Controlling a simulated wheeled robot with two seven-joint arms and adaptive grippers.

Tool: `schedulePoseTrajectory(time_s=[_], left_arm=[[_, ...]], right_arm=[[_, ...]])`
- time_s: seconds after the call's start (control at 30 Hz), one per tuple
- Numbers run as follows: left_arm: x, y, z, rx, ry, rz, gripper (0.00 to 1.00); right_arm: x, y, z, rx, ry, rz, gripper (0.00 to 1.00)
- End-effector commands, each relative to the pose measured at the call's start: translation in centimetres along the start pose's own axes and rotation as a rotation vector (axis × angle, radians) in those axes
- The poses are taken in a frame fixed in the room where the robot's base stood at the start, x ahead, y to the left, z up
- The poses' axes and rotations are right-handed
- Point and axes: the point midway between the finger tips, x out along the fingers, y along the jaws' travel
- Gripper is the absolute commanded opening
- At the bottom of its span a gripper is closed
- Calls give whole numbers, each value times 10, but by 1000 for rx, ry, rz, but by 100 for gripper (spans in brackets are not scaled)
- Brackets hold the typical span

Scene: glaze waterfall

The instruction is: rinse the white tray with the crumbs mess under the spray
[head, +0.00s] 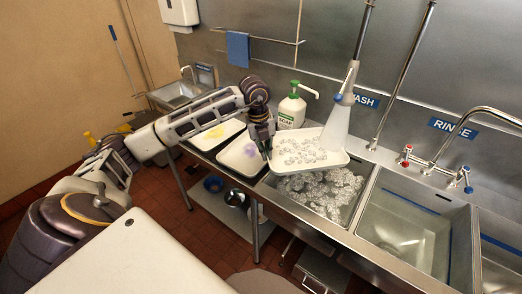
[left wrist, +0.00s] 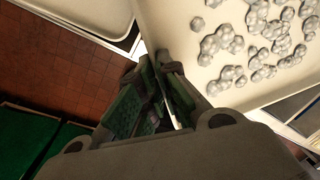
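A white tray (head: 284,163) is held over the left sink basin, its surface scattered with pale grey, bubble-like clumps; I cannot tell whether crumbs lie among them. A whitish spray cone (head: 335,128) comes down from the spray nozzle (head: 347,90) onto the tray's right part. My left gripper (head: 266,148) is at the tray's left edge, fingers closed on the rim. In the left wrist view, the fingers (left wrist: 158,62) meet at the edge of the tray (left wrist: 180,28), with the clumps on its far side. My right gripper is not in view.
A tray with a purple stain (head: 232,163) and one with a yellow stain (head: 205,141) lie on the left counter. A soap bottle (head: 292,110) stands behind the held tray. Foam (head: 335,200) fills the basin below. The rinse basin (head: 405,235) to the right looks clear.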

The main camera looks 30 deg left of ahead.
Motion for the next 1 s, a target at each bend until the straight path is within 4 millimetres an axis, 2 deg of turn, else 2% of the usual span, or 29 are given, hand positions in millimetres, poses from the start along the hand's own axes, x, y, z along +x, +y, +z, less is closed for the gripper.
schedulePoseTrajectory(time_s=[1.0], left_arm=[[20, -56, 17, 2, 0, -2, 0]], right_arm=[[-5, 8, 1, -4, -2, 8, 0]])
